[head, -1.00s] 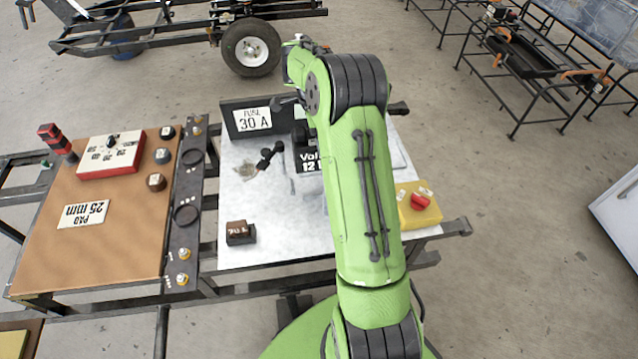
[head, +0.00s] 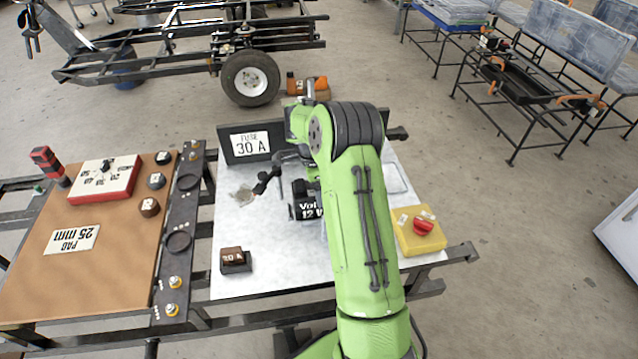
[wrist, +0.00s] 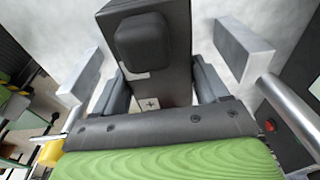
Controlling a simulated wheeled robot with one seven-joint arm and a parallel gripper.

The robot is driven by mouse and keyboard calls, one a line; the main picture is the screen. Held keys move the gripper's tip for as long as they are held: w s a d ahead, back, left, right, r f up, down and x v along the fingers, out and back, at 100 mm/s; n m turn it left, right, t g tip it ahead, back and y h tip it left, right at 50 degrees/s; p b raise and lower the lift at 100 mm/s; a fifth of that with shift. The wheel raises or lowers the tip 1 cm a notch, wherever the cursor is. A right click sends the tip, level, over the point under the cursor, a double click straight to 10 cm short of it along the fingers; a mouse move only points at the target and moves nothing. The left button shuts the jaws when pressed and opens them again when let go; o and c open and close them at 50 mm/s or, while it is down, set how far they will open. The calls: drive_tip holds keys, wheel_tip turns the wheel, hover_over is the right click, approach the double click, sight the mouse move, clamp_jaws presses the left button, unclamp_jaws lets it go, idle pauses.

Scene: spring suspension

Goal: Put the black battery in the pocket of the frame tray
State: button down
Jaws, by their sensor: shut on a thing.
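The black battery (head: 307,207) with a white "Volt 12 V" label shows in the head view at the middle of the white-topped bench, partly hidden by my green arm. In the wrist view the dark battery (wrist: 176,70) fills the space between the fingers, with a black block on it and a plus mark near the palm. My gripper (wrist: 162,88) is shut on it; the head view mostly hides the fingers behind the arm. Whether the battery touches the bench is unclear. I cannot identify the frame tray's pocket for certain; a wheeled black frame (head: 190,50) stands at the back.
On the white bench top (head: 290,275) are a brown 30 A fuse (head: 236,260), a yellow box with a red knob (head: 420,230) and an upright "Fuse 30 A" panel (head: 250,145). A brown board (head: 110,275) lies left. Racks (head: 520,90) stand back right.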

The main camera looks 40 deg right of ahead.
unclamp_jaws()
drive_tip(key=shift+s+r, duration=0.1)
drive_tip(key=s+a+r+n+t+p, duration=0.1)
drive_tip(key=a+r+n+p, duration=0.15)
drive_tip(key=r, duration=0.75)
drive_tip(key=s+a+r+n+p, duration=0.1)
drive_tip(key=a+r+n+p, duration=0.15)
drive_tip(key=r, duration=0.65)
drive_tip(key=s+a+r+n+t+h+b, duration=0.1)
drive_tip(key=s+a+r+n+t, duration=0.1)
drive_tip(key=s+a+r+n, duration=0.35)
drive_tip(key=s+a+n+t, duration=0.1)
drive_tip(key=s+a+n, duration=0.2)
drive_tip(key=s, duration=0.3)
drive_tip(key=s+a+n+t+y, duration=0.1)
drive_tip(key=s+a+n, duration=0.3)
drive_tip(key=s+n, duration=0.1)
drive_tip(key=s+a+n+t+y, duration=0.1)
drive_tip(key=s+a+n, duration=0.2)
drive_tip(key=s, duration=0.4)
drive_tip(key=shift+s+a+r+n, duration=0.3)
drive_tip(key=shift+a+n, duration=0.1)
drive_tip(key=shift+n, duration=0.45)
